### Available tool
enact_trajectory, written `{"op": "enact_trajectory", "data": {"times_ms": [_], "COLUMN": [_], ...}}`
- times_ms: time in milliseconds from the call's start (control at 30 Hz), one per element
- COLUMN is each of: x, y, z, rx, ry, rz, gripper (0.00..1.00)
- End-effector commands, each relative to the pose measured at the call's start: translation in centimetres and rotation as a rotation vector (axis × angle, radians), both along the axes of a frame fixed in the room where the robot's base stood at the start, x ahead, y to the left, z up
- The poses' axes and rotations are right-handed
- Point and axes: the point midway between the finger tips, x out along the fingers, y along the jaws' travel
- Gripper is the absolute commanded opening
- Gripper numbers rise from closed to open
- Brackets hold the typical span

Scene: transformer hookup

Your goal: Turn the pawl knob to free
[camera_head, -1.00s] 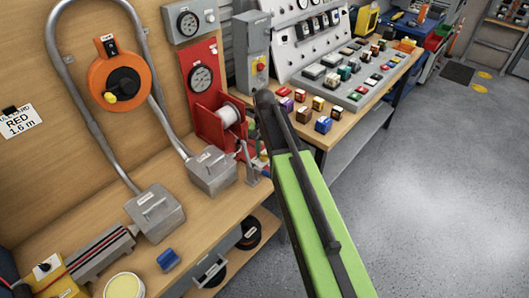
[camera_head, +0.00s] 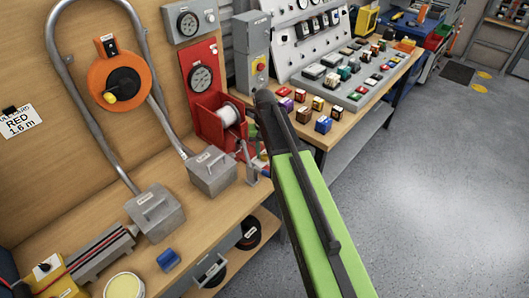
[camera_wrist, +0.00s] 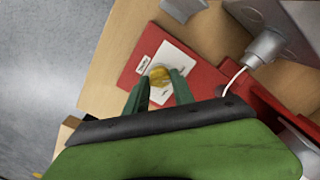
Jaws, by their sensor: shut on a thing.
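In the wrist view, a yellow knob (camera_wrist: 158,76) stands on a red base plate (camera_wrist: 140,68) beside a white printed card (camera_wrist: 173,62). The two dark green fingers of my gripper (camera_wrist: 160,88) are on either side of the knob and shut on it. The writing on the card is too small to read, so I cannot tell which way the knob points. In the head view, a red stand (camera_head: 208,118) holds a white spool (camera_head: 228,115) and a round gauge. My arm hides the knob and my gripper there.
Grey boxes with handles (camera_head: 155,213) stand on the wooden bench left of my arm. An orange reel (camera_head: 117,78) hangs on the wall. Several coloured blocks (camera_head: 304,114) lie on the bench behind.

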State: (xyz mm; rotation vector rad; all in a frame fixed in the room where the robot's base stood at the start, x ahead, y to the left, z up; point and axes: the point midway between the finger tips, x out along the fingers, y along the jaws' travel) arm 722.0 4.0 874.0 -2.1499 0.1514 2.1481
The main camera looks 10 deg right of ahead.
Motion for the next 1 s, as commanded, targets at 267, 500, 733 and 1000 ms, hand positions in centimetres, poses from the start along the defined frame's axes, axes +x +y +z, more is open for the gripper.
{"op": "enact_trajectory", "data": {"times_ms": [267, 500, 733, 1000], "x": [-0.1, 0.0, 0.0, 0.0], "y": [0.0, 0.0, -0.1, -0.1], "z": [0.0, 0.1, 2.4, 8.3], "rx": [0.0, 0.0, 0.0, 0.0], "ry": [0.002, 0.001, 0.001, 0.001], "rz": [-0.001, -0.001, -0.002, -0.002], "gripper": [0.51, 0.51, 0.51, 0.51]}}
